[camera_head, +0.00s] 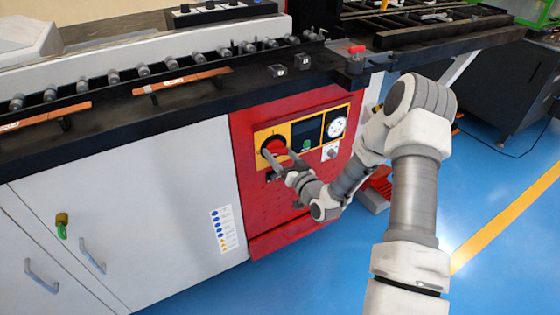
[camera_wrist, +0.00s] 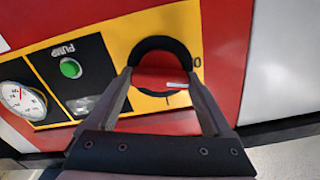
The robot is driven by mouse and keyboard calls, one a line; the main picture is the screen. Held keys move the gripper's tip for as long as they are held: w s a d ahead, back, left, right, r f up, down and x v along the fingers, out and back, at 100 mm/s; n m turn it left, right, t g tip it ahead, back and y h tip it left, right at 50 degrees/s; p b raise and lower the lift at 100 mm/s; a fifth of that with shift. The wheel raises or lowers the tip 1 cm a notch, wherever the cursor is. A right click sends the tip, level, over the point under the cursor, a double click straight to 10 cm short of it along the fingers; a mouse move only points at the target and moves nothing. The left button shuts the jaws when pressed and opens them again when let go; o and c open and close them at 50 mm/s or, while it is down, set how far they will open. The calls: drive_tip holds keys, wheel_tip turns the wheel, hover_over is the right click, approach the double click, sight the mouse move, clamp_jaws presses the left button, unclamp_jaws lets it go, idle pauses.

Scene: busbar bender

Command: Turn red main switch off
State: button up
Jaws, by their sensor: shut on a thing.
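The red main switch (camera_head: 277,146) sits on a yellow plate at the upper left of the red control panel (camera_head: 260,205). In the wrist view its red handle (camera_wrist: 158,77) lies inside a black ring, with a white mark near its right end. A "0" shows to the right of the ring and another mark shows below it. My gripper (camera_head: 279,156) reaches the switch from the front. In the wrist view the two fingers of my gripper (camera_wrist: 159,80) are on either side of the red handle, shut on it. The fingers hide parts of the ring.
The black worktop edge (camera_head: 200,105) runs above the panel. White cabinet doors (camera_head: 160,200) stand to the left. Blue floor (camera_head: 500,250) is open at right.

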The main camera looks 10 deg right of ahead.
drive_tip(key=shift+f+n+b, duration=0.1)
drive_tip(key=shift+n+b, duration=1.25)
drive_tip(key=shift+n, duration=0.35)
drive_tip(key=o, duration=1.1)
drive_tip(key=shift+o, duration=0.2)
drive_tip(key=p+v, duration=0.2)
drive_tip(key=v, duration=1.5)
drive_tip(key=shift+s, duration=0.25)
